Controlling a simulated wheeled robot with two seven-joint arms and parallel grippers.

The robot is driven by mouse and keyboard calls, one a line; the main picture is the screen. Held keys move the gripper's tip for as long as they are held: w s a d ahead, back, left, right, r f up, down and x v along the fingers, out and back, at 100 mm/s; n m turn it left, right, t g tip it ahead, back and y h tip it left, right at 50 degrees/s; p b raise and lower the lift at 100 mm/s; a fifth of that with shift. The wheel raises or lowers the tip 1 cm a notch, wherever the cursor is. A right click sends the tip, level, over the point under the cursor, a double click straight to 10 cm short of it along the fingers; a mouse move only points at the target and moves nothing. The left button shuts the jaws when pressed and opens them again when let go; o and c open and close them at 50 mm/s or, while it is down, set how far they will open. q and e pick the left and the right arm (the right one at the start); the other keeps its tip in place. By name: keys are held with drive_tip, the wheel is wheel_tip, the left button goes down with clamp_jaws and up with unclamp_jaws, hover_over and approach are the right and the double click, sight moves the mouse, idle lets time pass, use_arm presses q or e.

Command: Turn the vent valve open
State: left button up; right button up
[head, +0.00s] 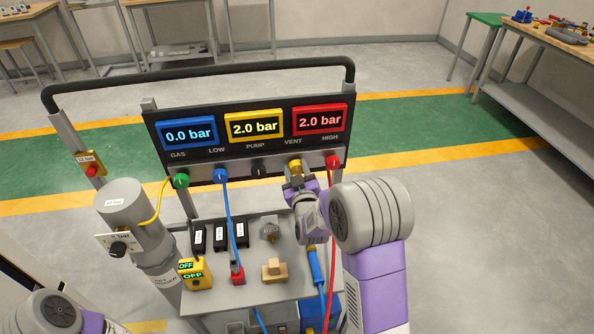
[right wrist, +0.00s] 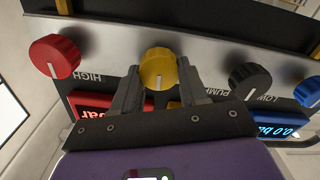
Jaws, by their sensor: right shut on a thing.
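The vent valve is a yellow knob (head: 295,164) on the panel under the VENT label. My right gripper (head: 294,176) reaches up to it from below and is shut on it. In the right wrist view the yellow vent valve (right wrist: 158,69) sits between the two fingers of the right gripper (right wrist: 157,78). A pale mark line shows on the knob's face. Three displays above read 0.0 bar in blue (head: 189,134), 2.0 bar in yellow (head: 254,127) and 2.0 bar in red (head: 320,120). Part of my left arm shows at the bottom left; its gripper is out of view.
Beside the vent valve are a red HIGH knob (head: 333,162) and a black PUMP knob (head: 258,171). A blue LOW knob (head: 220,176) and a green GAS knob (head: 181,180) are further left. Hoses hang over the cart shelf (head: 255,290). A grey cylinder (head: 124,207) stands left.

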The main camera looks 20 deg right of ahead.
drive_tip(key=n, duration=0.4)
drive_tip(key=shift+a+f, duration=0.1)
drive_tip(key=n+p, duration=0.1)
drive_tip(key=n, duration=0.3)
drive_tip(key=shift+n, duration=0.3)
drive_tip(key=n+p, duration=0.1)
drive_tip(key=n, duration=0.3)
drive_tip(key=shift+f, duration=0.1)
drive_tip(key=shift+f+n+p, duration=0.15)
drive_tip(key=shift+n+p, duration=0.5)
drive_tip(key=shift+n, duration=1.55)
drive_tip(key=o, duration=1.1)
drive_tip(key=shift+c, duration=0.2)
